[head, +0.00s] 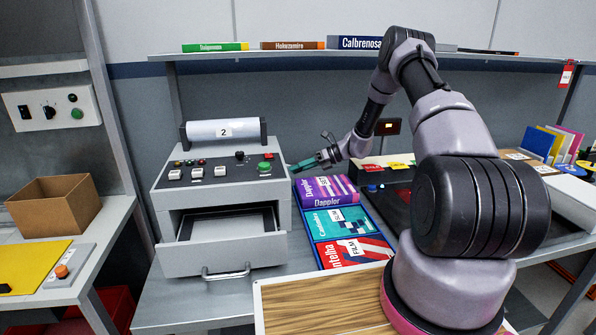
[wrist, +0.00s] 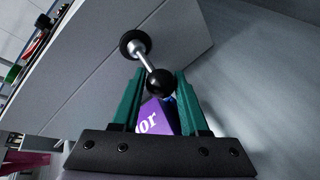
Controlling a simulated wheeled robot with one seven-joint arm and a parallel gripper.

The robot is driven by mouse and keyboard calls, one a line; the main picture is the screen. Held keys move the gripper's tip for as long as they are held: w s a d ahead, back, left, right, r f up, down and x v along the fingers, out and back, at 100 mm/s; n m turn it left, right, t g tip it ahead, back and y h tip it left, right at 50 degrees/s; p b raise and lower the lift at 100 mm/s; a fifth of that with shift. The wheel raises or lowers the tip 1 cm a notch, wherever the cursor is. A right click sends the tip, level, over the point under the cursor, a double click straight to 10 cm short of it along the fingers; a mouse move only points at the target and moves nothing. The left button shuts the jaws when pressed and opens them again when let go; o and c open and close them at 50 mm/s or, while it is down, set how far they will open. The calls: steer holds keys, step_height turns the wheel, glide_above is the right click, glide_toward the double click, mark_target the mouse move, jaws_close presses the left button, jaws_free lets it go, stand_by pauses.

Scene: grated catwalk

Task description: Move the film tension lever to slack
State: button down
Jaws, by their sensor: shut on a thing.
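A grey machine (head: 222,222) with a white film roll (head: 222,131) marked 2 on top stands on the bench. A lever with a silver rod and black ball knob (wrist: 160,83) sticks out of the machine's side panel (wrist: 125,85) in the wrist view. I take this as the tension lever; no label on it is readable. My gripper (head: 303,164) is at the machine's right side, and its green fingers are shut on the knob, one on each side. In the head view my gripper hides the lever.
Purple, teal and red film boxes (head: 346,220) lie on the bench right of the machine, below my gripper. The machine's front drawer (head: 222,252) stands open. A shelf (head: 280,54) with books runs above. A cardboard box (head: 53,205) stands on the left bench.

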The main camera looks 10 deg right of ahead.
step_height(320, 180, up, 3)
steer(key=h, duration=0.4)
steer(key=shift+w+d+f, duration=0.1)
steer(key=shift+w+f, duration=0.05)
steer(key=shift+a+r+n+h, duration=0.15)
steer(key=shift+r+h, duration=0.4)
steer(key=shift+h, duration=0.6)
steer(key=shift+a+r+n+h, duration=0.1)
steer(key=shift+r+n+h, duration=0.15)
steer(key=shift+r+h, duration=0.6)
steer(key=shift+w+f+h, duration=0.1)
steer(key=shift+f+h, duration=0.15)
steer(key=shift+h, duration=0.15)
steer(key=c, duration=0.6)
jaws_free()
steer(key=shift+o, duration=0.7)
steer(key=shift+f, duration=0.15)
steer(key=v, duration=1.1)
steer(key=shift+w, duration=0.1)
